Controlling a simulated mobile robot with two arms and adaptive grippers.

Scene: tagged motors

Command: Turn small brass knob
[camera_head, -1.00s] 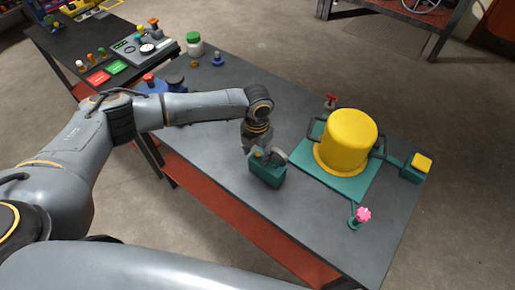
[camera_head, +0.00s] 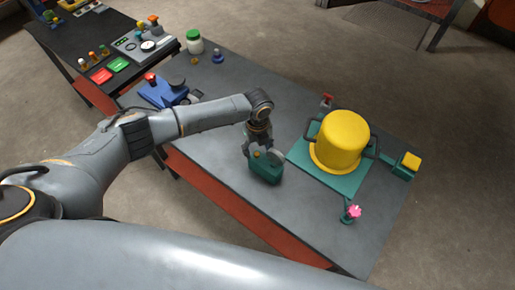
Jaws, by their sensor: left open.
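A small green box (camera_head: 265,172) stands on the grey table below my left gripper (camera_head: 262,154). A small brass-yellow knob (camera_head: 257,154) shows at the top of the box, between the gripper's fingers. The gripper points down from its wrist and is open, with one finger on each side of the knob. I cannot tell whether the fingers touch it. The gripper hides part of the knob and the box top. My right gripper is not in view.
A yellow pot (camera_head: 342,141) with dark handles stands on a teal plate (camera_head: 346,186) to the right. A pink knob (camera_head: 355,212), a yellow button (camera_head: 411,161) and a red handle (camera_head: 327,99) surround it. A blue device (camera_head: 163,91) and white jar (camera_head: 195,42) are behind.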

